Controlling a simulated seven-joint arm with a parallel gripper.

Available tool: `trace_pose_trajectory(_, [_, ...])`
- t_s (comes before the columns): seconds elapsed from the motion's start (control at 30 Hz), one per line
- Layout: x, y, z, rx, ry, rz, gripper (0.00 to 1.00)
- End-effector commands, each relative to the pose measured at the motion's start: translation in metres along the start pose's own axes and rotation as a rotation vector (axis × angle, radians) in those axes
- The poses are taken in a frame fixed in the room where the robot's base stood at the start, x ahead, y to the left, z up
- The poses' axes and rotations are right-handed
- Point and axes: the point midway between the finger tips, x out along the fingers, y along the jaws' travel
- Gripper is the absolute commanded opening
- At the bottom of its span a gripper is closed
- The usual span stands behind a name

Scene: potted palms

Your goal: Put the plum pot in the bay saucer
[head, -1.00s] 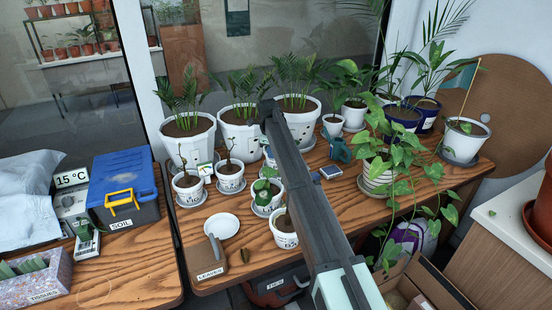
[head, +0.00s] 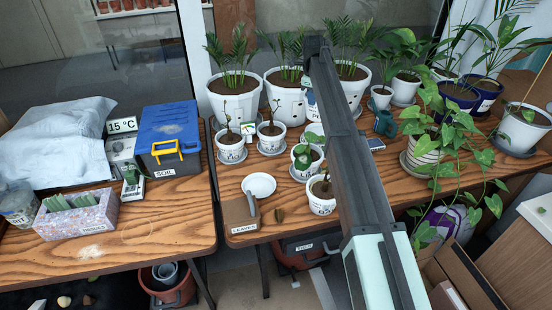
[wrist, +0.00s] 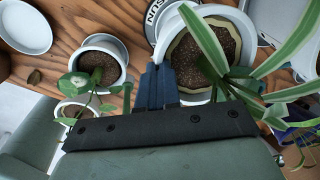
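My gripper (wrist: 158,75) has its fingers close together at the rim of a white pot (wrist: 167,45) with dark soil and long striped leaves; the rim seems pinched between them. In the head view my arm hides most of this pot and my fingertips. A white pot side with a partly hidden label starting with "PL" (head: 311,106) shows beside the arm; I take it as the plum pot. An empty white saucer (head: 259,185) lies on the front left of the plant table, and also shows in the wrist view (wrist: 24,27). Its name is not readable.
Small pots (head: 230,153) (head: 271,143) (head: 321,206) stand around the saucer. A leaves box (head: 241,216) is in front of it. Large palm pots (head: 232,102) line the back. A trailing plant in a striped pot (head: 424,150) is right of my arm.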

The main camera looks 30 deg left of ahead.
Motion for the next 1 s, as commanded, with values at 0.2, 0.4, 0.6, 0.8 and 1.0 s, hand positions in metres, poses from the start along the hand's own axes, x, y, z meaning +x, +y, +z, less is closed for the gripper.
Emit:
trace_pose_trajectory(0.2, [-0.004,0.071,0.019,-0.07,-0.012,-0.003,0.0])
trace_pose_trajectory(0.4, [-0.007,0.152,0.038,-0.155,-0.026,-0.006,0.0])
trace_pose_trajectory(0.6, [-0.011,0.234,0.049,-0.244,-0.041,-0.009,0.0])
trace_pose_trajectory(0.8, [-0.013,0.297,0.052,-0.316,-0.053,-0.011,0.0])
trace_pose_trajectory(1.0, [-0.015,0.328,0.053,-0.353,-0.059,-0.012,0.0])
